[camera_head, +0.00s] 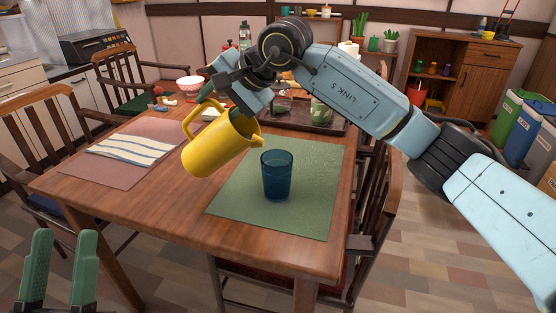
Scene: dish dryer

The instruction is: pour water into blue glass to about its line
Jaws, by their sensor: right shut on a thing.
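A yellow jug (212,150) is tilted to the right, with its mouth close to the upper left of the blue glass. Its handle is on the upper left. My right gripper (222,100) is shut on the jug, with its green fingers behind and above the body. The blue glass (277,176) stands upright on a green placemat (312,210). No stream of water shows between jug and glass. I cannot make out the line or the water level in the glass. My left gripper (64,236) is open and empty at the lower left, in front of the table.
The wooden table (120,205) also bears a pink mat with a striped cloth (130,150) on the left. A dark tray (300,118) with a green patterned cup (321,110) is behind the glass. A white bowl (190,84) stands further back. Chairs surround the table.

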